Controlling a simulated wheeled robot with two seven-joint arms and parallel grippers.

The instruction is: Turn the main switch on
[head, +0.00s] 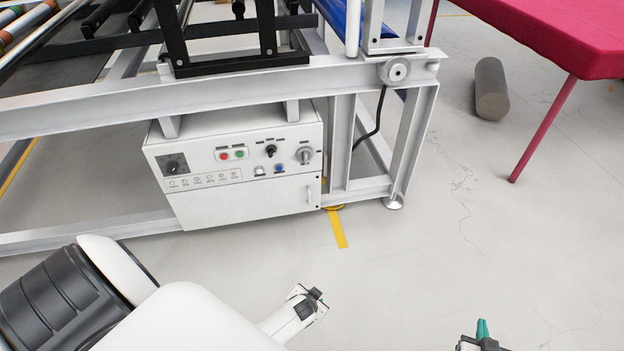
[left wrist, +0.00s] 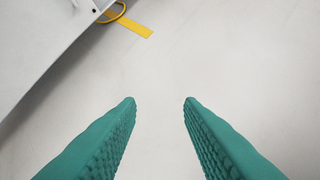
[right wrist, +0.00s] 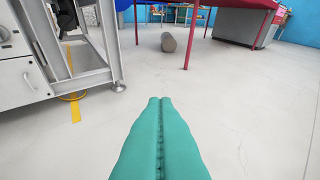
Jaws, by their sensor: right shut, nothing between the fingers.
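The white control box (head: 235,165) hangs under the machine frame in the head view. Its front has a dark square rotary knob (head: 173,165) at left, red and green buttons (head: 232,155), a black selector (head: 271,151) and a grey rotary switch (head: 305,155) at right. The labels are too small to read, so I cannot tell which is the main switch. My right gripper (head: 482,330) is shut and empty, low and to the right of the box; its closed teal fingers (right wrist: 160,105) point across the floor. My left gripper (left wrist: 160,105) is open and empty over bare floor, near the box's lower corner.
The grey machine frame (head: 408,145) has a round foot (head: 394,202) right of the box. A black cable (head: 372,130) hangs there. Yellow tape (head: 337,228) marks the floor. A red table (head: 560,35) and a grey cylinder (head: 491,88) are farther right. The floor in front is clear.

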